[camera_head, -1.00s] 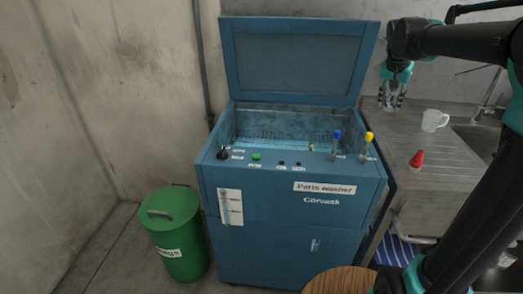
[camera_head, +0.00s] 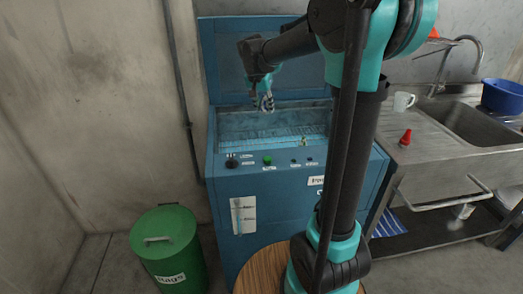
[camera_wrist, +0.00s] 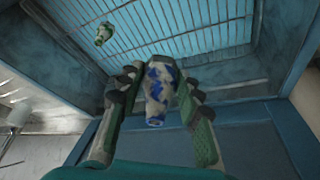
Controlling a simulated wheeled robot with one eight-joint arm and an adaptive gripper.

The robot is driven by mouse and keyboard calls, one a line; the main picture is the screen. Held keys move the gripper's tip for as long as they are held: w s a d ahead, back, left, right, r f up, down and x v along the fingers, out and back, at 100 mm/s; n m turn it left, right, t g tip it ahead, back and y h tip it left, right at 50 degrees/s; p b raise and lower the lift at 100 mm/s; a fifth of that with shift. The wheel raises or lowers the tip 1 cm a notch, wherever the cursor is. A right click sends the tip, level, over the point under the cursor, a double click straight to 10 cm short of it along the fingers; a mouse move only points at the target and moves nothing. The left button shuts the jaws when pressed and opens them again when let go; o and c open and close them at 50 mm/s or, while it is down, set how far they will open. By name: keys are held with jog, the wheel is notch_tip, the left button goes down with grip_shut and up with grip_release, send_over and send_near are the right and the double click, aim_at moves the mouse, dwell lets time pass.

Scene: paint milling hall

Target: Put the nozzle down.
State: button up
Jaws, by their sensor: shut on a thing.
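My gripper (camera_head: 263,105) hangs over the open tub of the blue parts washer (camera_head: 270,182). In the wrist view, my gripper (camera_wrist: 160,100) is shut on a nozzle (camera_wrist: 156,95), off-white with blue patches, its sides between the two fingers. The nozzle seems to be held above the washer's wire rack (camera_wrist: 190,30). A second small piece, white and green (camera_wrist: 103,34), lies on the rack at the upper left of the wrist view. It shows in the head view (camera_head: 304,141) near the tub's front edge.
The washer's lid (camera_head: 225,60) stands open behind the tub. My arm hides the washer's right part. At right, a steel bench holds a white mug (camera_head: 402,101), a red cone-shaped piece (camera_head: 405,139) and a blue basin (camera_head: 502,96). A green bin (camera_head: 167,245) stands at left.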

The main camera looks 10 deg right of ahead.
jog(key=f, duration=1)
jog(key=a+f, duration=0.1)
jog(key=f, duration=0.5)
jog(key=shift+w, duration=0.1)
jog(key=shift+f, duration=2.1)
jog(key=shift+f, duration=0.15)
jog(key=o, duration=1.1)
jog(key=shift+o, duration=0.2)
jog(key=v, duration=1.2)
